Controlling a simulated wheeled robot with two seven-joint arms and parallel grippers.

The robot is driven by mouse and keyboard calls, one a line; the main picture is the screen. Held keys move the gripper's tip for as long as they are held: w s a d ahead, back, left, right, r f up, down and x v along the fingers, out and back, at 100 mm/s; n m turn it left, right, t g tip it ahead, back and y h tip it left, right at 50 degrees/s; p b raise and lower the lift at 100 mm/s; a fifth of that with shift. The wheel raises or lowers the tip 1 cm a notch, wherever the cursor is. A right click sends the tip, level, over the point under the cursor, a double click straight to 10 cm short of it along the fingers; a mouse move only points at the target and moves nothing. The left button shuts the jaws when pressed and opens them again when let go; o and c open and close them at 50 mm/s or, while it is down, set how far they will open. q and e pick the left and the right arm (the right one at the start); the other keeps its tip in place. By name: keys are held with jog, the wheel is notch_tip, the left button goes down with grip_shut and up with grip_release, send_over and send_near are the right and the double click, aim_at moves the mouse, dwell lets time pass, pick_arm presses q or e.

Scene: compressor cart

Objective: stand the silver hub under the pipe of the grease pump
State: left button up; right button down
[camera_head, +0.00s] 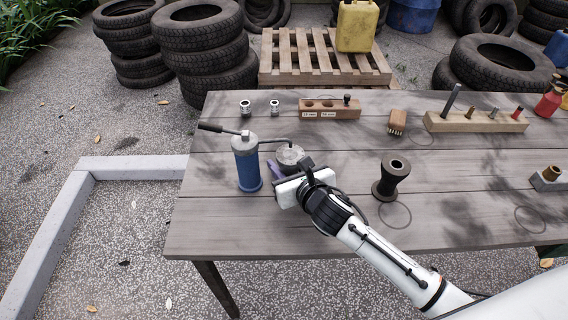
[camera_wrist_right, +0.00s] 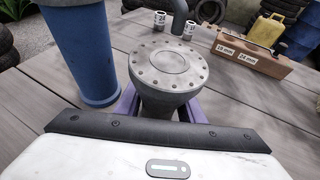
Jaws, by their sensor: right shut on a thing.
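The silver hub (camera_head: 289,155) is a grey flanged piece with a round, bolt-holed top, upright beside the blue grease pump (camera_head: 246,163). The pump's thin pipe (camera_head: 273,140) reaches right, and its bent end shows at the hub's far edge. In the right wrist view the hub (camera_wrist_right: 168,68) sits between the purple fingers of my right gripper (camera_wrist_right: 160,106), which is shut on its narrower body. The pipe end (camera_wrist_right: 180,18) appears just behind the hub's far rim there. I cannot tell whether the hub's base touches the table. My left gripper is not in view.
A dark hub (camera_head: 391,181) stands to the right on the wooden table (camera_head: 330,228). Two small sockets (camera_head: 245,107), a socket block (camera_head: 318,107), a brush (camera_head: 397,122) and a tool block (camera_head: 476,122) lie along the back. The table's front middle is mostly clear.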

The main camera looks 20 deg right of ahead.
aim_at(290, 169)
jog(key=c, duration=1.2)
grip_release()
jog(key=shift+r, duration=0.1)
jog(key=p+v, duration=0.1)
jog(key=v, duration=1.1)
